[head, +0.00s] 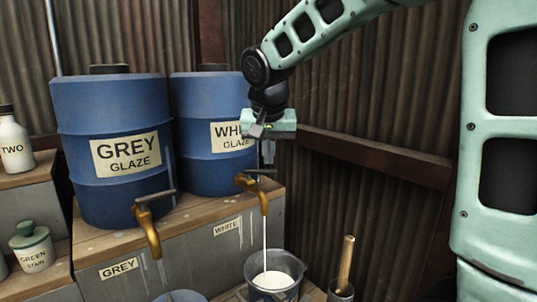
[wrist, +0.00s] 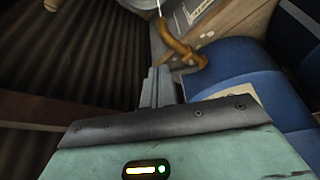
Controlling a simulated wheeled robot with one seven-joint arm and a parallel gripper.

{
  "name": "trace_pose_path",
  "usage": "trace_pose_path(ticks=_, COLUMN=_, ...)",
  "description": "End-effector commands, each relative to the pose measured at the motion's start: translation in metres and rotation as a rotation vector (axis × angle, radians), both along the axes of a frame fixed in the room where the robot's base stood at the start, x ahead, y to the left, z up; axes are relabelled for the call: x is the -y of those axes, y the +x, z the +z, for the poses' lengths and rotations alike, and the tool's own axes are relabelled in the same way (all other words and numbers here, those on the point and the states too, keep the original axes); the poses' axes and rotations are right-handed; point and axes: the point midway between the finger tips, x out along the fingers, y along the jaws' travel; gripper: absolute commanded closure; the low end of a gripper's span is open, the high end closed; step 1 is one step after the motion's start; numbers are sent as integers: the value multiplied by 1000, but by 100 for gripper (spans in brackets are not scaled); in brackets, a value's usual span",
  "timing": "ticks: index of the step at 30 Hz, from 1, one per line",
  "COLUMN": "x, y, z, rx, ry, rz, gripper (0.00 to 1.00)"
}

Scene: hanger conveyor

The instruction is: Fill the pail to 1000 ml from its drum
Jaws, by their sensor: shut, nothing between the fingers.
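The blue WHITE GLAZE drum (head: 200,105) stands on a wooden-topped bench. Its brass tap (head: 252,187) is running, and a thin white stream (head: 265,232) falls into the grey pail (head: 289,261) below. White glaze (head: 274,281) shows inside the pail; I cannot read a level mark. My gripper (head: 268,153) is shut and empty, just above the tap at the drum's right. In the wrist view, the closed fingers (wrist: 157,86) are beside the brass tap (wrist: 180,46); I cannot tell whether they touch its handle.
The GREY GLAZE drum (head: 105,185) stands to the left with its own tap (head: 148,228), and a container partly shows below it. A pot with a wooden handle (head: 346,262) is right of the pail. A jar (head: 32,247) and a bottle (head: 13,148) stand at far left.

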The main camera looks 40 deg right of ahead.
Motion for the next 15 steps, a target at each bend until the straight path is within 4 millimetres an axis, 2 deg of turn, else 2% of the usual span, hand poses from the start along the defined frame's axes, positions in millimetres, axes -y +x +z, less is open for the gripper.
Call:
trace_pose_path(ticks=3, x=6, y=7, z=-24, rx=-6, ry=0, rz=-1, gripper=100)
trace_pose_path(ticks=10, x=16, y=21, z=-67, rx=-6, ry=1, rz=-1, gripper=100)
trace_pose_path(ticks=15, x=32, y=42, z=-62, rx=-2, ry=1, rz=-2, gripper=100)
